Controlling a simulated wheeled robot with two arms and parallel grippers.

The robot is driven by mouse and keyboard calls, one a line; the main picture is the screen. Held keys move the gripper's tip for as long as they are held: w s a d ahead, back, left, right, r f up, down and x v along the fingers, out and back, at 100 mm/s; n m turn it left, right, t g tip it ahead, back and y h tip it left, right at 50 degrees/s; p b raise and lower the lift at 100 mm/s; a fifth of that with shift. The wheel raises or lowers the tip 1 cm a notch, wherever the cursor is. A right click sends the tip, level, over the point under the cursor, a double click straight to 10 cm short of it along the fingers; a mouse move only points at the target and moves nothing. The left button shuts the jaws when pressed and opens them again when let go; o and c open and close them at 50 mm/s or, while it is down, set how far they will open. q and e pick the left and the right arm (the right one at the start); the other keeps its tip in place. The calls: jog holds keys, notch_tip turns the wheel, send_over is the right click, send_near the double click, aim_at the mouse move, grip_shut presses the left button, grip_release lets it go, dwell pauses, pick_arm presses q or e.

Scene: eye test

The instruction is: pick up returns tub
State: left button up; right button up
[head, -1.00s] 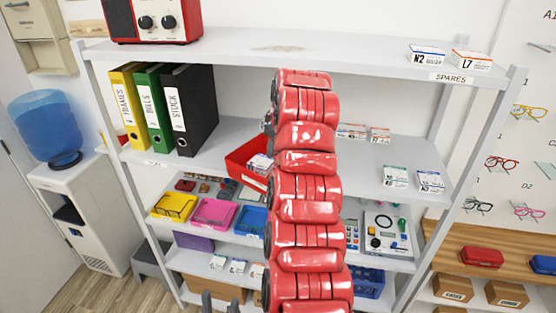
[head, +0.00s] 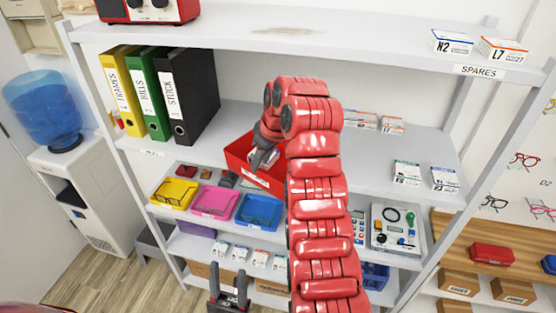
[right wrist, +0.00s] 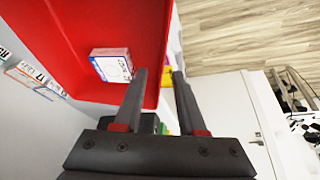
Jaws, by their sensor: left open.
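The red returns tub (head: 238,152) sits on the middle shelf, right of the binders, partly hidden by my right arm. A small white box lies inside it; the right wrist view shows this box (right wrist: 112,66) on the tub's red floor (right wrist: 85,25). My right gripper (head: 263,160) is at the tub, pointing down. In the right wrist view its fingers (right wrist: 160,73) are apart, one over the tub's inside and one beyond its side wall. I cannot tell whether they touch the wall. My left gripper (head: 229,296) is open and empty, low in front of the shelves.
Yellow, green and black binders (head: 188,105) stand left of the tub. Small boxes (head: 407,172) stand to its right. The upper shelf (head: 300,45) overhangs. Yellow, pink and blue trays (head: 214,201) are on the shelf below.

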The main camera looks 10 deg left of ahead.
aim_at(250, 181)
jog(key=shift+f, duration=0.65)
jog(key=shift+b+x, duration=0.75)
jog(key=shift+x, duration=0.3)
jog(key=shift+a, duration=0.25)
jog(key=shift+s, duration=0.1)
jog(key=shift+a+f+b, duration=0.1)
jog(key=shift+f+b, duration=0.2)
jog(key=shift+f, duration=0.05)
jog(key=p+x, duration=0.3)
jog(key=x, duration=0.1)
jog(key=shift+w+a+r, duration=0.2)
jog(key=shift+w+a, duration=0.05)
jog(key=shift+w, duration=0.05)
jog(key=shift+f, duration=0.25)
grip_shut()
